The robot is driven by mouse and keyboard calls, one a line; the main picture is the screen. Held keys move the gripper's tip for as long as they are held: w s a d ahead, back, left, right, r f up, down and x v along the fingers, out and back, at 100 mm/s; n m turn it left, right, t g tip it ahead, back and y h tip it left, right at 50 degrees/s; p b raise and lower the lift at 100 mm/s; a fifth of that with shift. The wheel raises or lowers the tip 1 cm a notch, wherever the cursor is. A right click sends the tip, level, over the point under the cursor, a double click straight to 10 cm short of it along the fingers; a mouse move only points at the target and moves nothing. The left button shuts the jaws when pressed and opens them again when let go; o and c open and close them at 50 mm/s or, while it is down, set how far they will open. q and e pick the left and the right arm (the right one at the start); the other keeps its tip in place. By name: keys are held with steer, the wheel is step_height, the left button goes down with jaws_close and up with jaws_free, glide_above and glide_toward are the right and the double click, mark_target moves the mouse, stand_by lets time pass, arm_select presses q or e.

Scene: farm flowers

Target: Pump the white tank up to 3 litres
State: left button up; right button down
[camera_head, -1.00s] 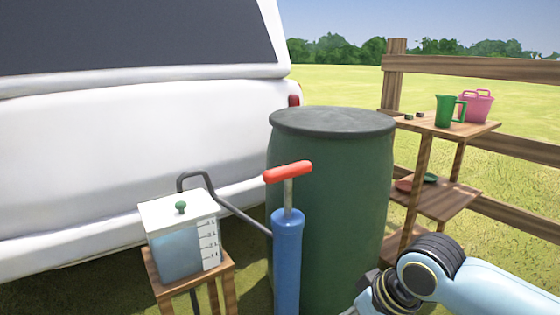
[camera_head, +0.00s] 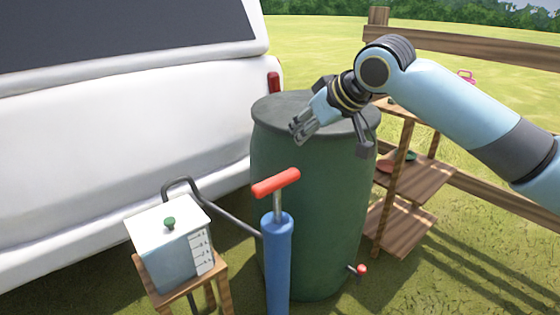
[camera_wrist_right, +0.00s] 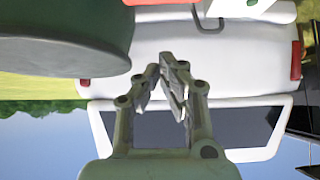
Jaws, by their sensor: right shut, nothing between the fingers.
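The white tank (camera_head: 170,262) is a box with a white lid and a green knob, on a small wooden stand at lower left in the head view. Bluish contents show through its wall, beside a scale too small to read. The blue pump (camera_head: 277,262) stands upright to its right, its red handle (camera_head: 276,182) raised on a short rod. A grey hose (camera_head: 232,216) runs between them. My right gripper (camera_head: 299,134) is shut and empty, above and apart from the handle. In the right wrist view its fingertips (camera_wrist_right: 171,62) are together. My left gripper is out of view.
A dark green barrel (camera_head: 315,215) stands just behind the pump, with a red-knobbed tap low on its right. A white vehicle (camera_head: 120,150) fills the left. A wooden shelf (camera_head: 415,190) and fence (camera_head: 470,47) stand at right.

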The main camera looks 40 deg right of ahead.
steer(key=shift+f, duration=0.1)
steer(key=b, duration=0.3)
glide_above(280, 177)
steer(key=f, duration=0.6)
steer(key=shift+s+f, duration=0.25)
steer(key=shift+f, duration=0.1)
steer(key=f, duration=0.2)
steer(key=shift+w+f+b, duration=0.3)
steer(key=shift+b, duration=0.05)
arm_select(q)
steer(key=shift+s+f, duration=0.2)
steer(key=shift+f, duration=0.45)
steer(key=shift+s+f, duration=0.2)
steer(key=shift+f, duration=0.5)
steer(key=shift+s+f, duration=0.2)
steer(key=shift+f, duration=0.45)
arm_select(e)
steer(key=shift+f, duration=0.8)
step_height(280, 177, down, 10)
steer(key=b, duration=0.3)
steer(key=shift+s, duration=0.1)
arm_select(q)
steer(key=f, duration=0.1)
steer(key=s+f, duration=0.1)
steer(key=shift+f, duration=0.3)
